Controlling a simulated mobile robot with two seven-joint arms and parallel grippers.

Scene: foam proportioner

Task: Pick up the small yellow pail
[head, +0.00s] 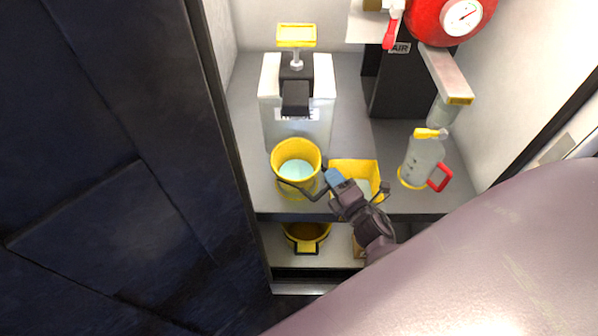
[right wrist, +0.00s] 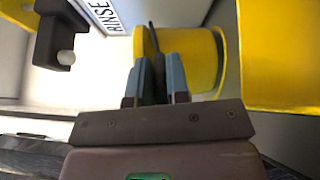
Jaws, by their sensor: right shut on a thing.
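A small yellow pail (head: 299,148) with pale blue liquid inside stands upright at the front of the grey counter, below the dispenser's spout. Its dark handle hangs down on the near side. My right gripper (head: 333,179) is at the pail's right side, shut on the dark handle. In the right wrist view the blue-padded fingers (right wrist: 158,80) close around a dark part in front of the yellow pail (right wrist: 205,60). I cannot tell whether the pail's base is clear of the counter. My left gripper is not in view.
A white dispenser (head: 297,136) labelled RINSE stands behind the pail. A yellow square container (head: 350,166) is just right of it, then a clear jug (head: 421,160) with a red handle. Another yellow pail (head: 306,232) sits on the lower shelf. A dark panel (head: 110,150) fills the left.

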